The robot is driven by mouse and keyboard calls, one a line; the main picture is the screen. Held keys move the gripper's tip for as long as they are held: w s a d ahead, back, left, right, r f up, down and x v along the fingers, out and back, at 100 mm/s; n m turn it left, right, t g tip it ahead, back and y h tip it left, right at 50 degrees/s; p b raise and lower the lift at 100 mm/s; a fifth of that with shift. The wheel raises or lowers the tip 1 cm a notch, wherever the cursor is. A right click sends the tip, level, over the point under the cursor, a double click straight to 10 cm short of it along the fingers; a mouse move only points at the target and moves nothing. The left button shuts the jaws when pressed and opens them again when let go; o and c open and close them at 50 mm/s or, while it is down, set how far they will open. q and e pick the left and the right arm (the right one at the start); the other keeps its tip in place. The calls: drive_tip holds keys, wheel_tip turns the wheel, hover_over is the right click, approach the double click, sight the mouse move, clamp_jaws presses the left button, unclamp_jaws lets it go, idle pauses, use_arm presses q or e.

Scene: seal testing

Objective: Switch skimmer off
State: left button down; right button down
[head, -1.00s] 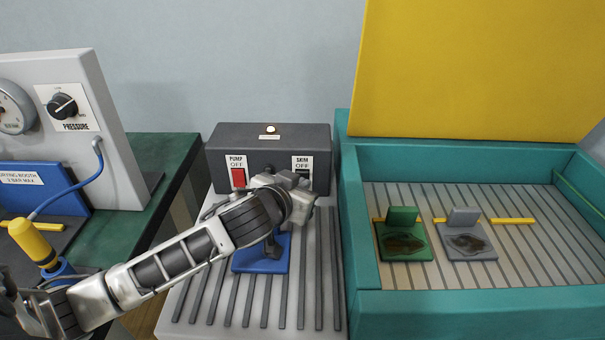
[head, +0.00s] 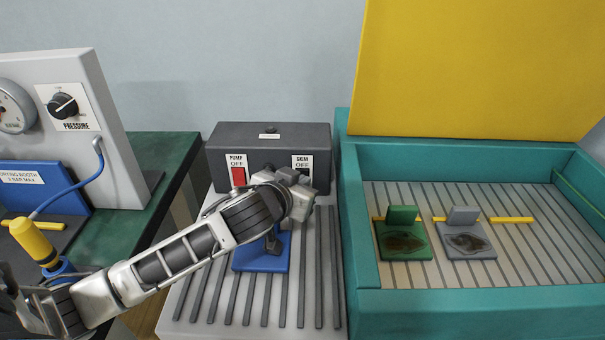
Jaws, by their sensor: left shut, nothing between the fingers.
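The grey control box (head: 268,138) stands at the back of the ribbed bench. Its front carries the red PUMP switch (head: 238,177) on the left and the SKIM switch plate (head: 303,161) on the right, both labelled OFF at the top. The small lamp (head: 270,130) on top of the box is dark. My left gripper (head: 303,177) is shut in front of the SKIM plate and covers the switch itself. I cannot tell whether it touches the switch. My right gripper is not in view.
A blue stand (head: 262,254) sits on the ribbed bench (head: 320,290) under my left arm. A teal tank (head: 470,302) with a yellow lid (head: 480,70) is on the right, holding a green piece (head: 404,251) and a grey piece (head: 468,250). A pressure panel (head: 100,75) is on the left.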

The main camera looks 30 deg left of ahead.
use_arm(q)
drive_tip(key=shift+s, duration=0.1)
drive_tip(key=shift+s+d+f, duration=0.1)
drive_tip(key=shift+s+d, duration=0.2)
drive_tip(key=shift+s, duration=0.2)
drive_tip(key=shift+s+d+f+p, duration=0.15)
drive_tip(key=shift+s+d, duration=0.2)
drive_tip(key=shift+s, duration=0.4)
drive_tip(key=shift+s+d+f+p, duration=0.15)
drive_tip(key=shift+s+d, duration=0.25)
drive_tip(key=shift+s, duration=0.4)
drive_tip(key=shift+s+d+p, duration=0.15)
drive_tip(key=shift+s+d, duration=0.2)
drive_tip(key=shift+s, duration=0.4)
